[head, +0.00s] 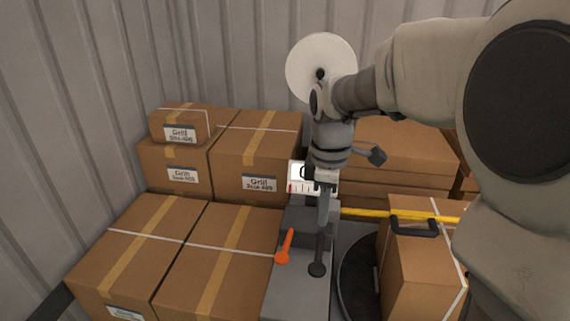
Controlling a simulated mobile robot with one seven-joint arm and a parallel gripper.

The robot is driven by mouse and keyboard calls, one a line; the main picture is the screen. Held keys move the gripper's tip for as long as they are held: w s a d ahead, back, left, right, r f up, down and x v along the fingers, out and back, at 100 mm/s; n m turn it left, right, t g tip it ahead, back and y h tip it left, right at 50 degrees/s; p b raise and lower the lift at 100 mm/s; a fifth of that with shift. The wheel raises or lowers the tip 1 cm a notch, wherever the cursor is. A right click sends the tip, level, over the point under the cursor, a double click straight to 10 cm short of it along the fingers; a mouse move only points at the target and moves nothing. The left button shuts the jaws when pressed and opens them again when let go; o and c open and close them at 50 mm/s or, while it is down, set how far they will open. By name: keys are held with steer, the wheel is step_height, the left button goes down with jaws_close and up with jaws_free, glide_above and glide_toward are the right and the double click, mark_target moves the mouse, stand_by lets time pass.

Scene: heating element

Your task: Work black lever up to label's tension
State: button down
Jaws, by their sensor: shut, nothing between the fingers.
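A black lever (317,268) with a round knob stands on a grey unit (285,285) in the lower middle of the head view. My gripper (323,210) points down over this unit and is shut and empty. It overlaps the upper part of the lever in the picture; I cannot tell whether they touch. A white gauge (297,177) with red marks is just behind, partly hidden by my gripper. White labels reading "Grill" with small, blurred figures sit on the boxes, one on the middle box (259,184).
An orange lever (284,246) stands left of the black one. Cardboard boxes (150,245) crowd the left and back. A strapped box with a black handle (415,226) and a yellow bar (365,213) are at right. A white disc (310,65) is behind my arm.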

mark_target(317, 267)
steer(key=shift+w+a+f+n, duration=0.1)
steer(key=shift+w+f+n, duration=0.2)
steer(key=shift+w, duration=0.05)
step_height(317, 267, down, 14)
steer(key=shift+r+b, duration=0.15)
steer(key=shift+b, duration=0.45)
steer(key=shift+f, duration=0.2)
